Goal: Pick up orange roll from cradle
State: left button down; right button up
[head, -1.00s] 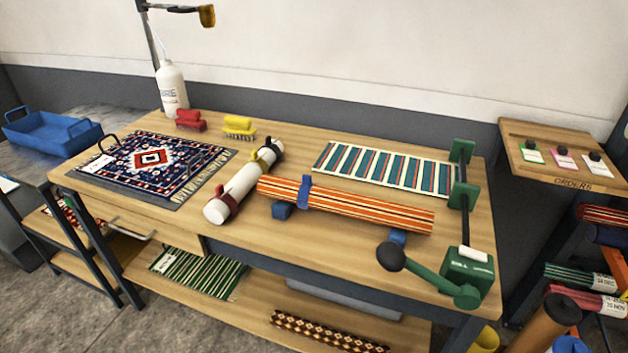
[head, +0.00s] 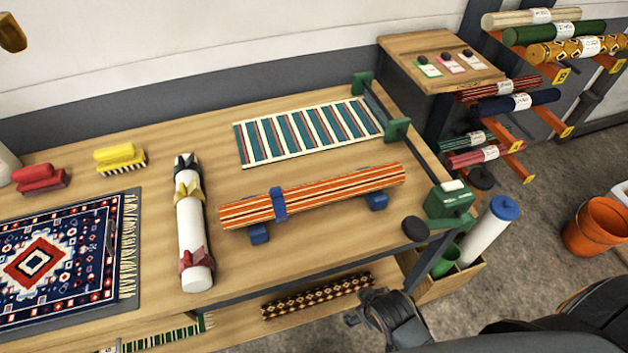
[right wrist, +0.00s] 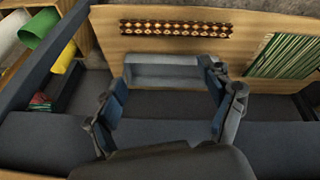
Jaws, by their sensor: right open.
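The orange striped roll (head: 335,193) lies on the wooden table in the head view, resting across two blue cradle blocks, the left one (head: 259,233) and the right one (head: 377,201). A blue band (head: 279,204) wraps it left of its middle. My right gripper (head: 365,312) is in front of the table's front edge, lower than the roll and apart from it. In the right wrist view my right gripper (right wrist: 172,100) is open and empty, facing the lower shelf. The roll does not show in that view.
A green crank device (head: 448,203) with a black knob (head: 415,229) is at the right. A patterned roll (head: 317,295) lies on the lower shelf.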

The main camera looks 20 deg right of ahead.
notch_tip(320, 180, up, 12)
jog(key=w+n+t+p, duration=0.1)
jog(key=w+t+p, duration=0.1)
jog(key=n+t+p, duration=0.1)
jog(key=n+t, duration=0.6)
jog(key=n, duration=0.6)
send_near(320, 200)
jog(key=shift+y, duration=0.3)
jog(key=p+x, duration=0.1)
jog(key=x, duration=0.5)
jog(key=shift+w+f, duration=0.15)
jog(key=x, duration=0.1)
jog(key=p+x, duration=0.1)
jog(key=x, duration=0.1)
jog(key=p+x, duration=0.1)
jog(key=x, duration=0.1)
jog(key=shift+d, duration=0.25)
jog(key=shift+w+f, duration=0.1)
jog(key=shift+w, duration=0.2)
pick_arm(q)
notch_tip(320, 200, up, 7)
jog(key=shift+w+a, duration=0.15)
jog(key=shift+a, duration=0.05)
jog(key=shift+r, duration=0.1)
pick_arm(e)
jog(key=shift+c, duration=0.2)
